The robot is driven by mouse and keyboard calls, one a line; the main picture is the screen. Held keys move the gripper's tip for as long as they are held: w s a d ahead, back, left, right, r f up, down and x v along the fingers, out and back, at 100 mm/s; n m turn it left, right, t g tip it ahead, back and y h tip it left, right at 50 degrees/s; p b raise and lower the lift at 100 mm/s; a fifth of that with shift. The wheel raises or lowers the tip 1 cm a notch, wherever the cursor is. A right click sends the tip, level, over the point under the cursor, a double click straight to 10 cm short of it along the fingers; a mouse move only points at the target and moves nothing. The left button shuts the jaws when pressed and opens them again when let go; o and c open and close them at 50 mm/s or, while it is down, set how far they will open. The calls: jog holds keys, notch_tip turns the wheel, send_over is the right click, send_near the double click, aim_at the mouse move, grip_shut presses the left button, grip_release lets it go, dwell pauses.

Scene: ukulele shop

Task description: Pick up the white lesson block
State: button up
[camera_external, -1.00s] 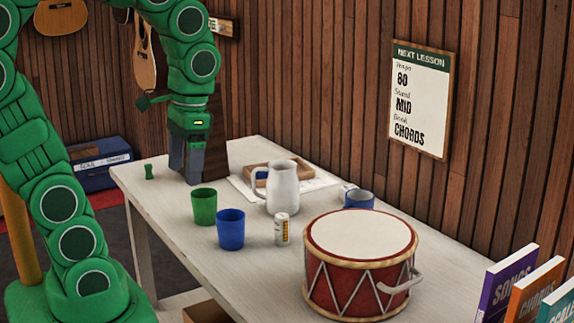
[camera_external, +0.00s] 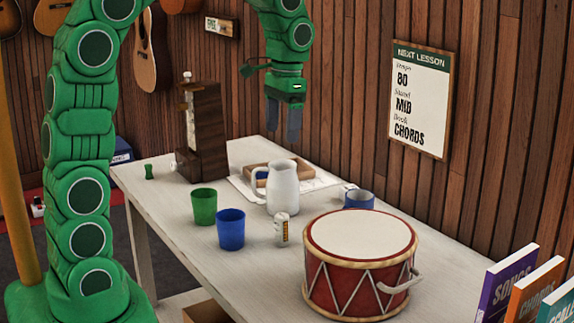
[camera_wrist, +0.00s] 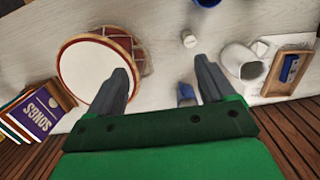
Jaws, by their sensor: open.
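I cannot make out a clear white block in either view. The wooden tray (camera_external: 300,177) lies on white paper at the back of the table, and a blue block (camera_wrist: 290,68) shows in it in the wrist view. My gripper (camera_external: 283,138) is open and empty, pointing down above the tray and white pitcher (camera_external: 284,190). In the wrist view my gripper (camera_wrist: 162,67) has the blue mug (camera_wrist: 186,92) showing between its fingers, near the right one. The pitcher hides part of the tray in the external view.
The red drum (camera_external: 360,275) fills the table's near right. A green cup (camera_external: 203,207), a blue cup (camera_external: 231,230) and a small white cylinder (camera_external: 282,230) stand nearer the front. A dark metronome (camera_external: 205,135) stands at the left back. Books (camera_external: 508,285) are at the right.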

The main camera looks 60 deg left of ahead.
jog(key=w+a+f, duration=0.2)
jog(key=w+a, duration=0.1)
jog(key=w, duration=0.7)
jog(key=t, duration=0.1)
send_over(350, 188)
jog(key=shift+m, duration=0.4)
notch_tip(350, 188, down, 20)
jog(key=shift+d+r, duration=0.1)
jog(key=shift+r, duration=0.05)
jog(key=shift+w+a+f, duration=0.15)
jog(key=shift+a+f, duration=0.05)
jog(key=shift+f, duration=4.05)
jog(key=c, duration=1.1)
jog(key=shift+o, duration=0.2)
jog(key=shift+r, duration=0.1)
